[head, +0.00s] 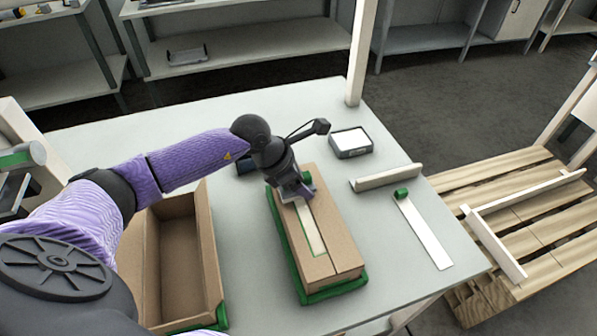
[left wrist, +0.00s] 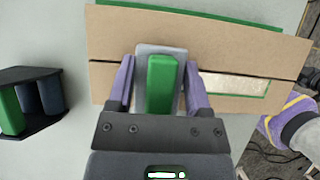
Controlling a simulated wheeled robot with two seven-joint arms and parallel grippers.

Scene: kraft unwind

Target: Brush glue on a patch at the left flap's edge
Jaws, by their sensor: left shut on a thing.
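The closed brown carton (head: 335,245) lies on the table with a lengthwise seam between its two flaps. On the left flap (head: 290,232), beside the seam, is a pale patch with a green outline (head: 316,240). The patch also shows in the left wrist view (left wrist: 235,85). My left gripper (head: 297,190) is over the carton's far end. It is shut on a brush with a green handle (left wrist: 161,85) and a grey head, at the patch's far end. The bristles are hidden, and I cannot tell whether they touch the flap. My right gripper is in neither view.
An open empty carton (head: 210,245) stands left of the closed one. A dark holder (left wrist: 30,102) with green and dark cylinders is beyond the far end. A grey tray (head: 350,153), a beige angled piece (head: 387,179) and a white strip with a green roll (head: 425,235) lie right.

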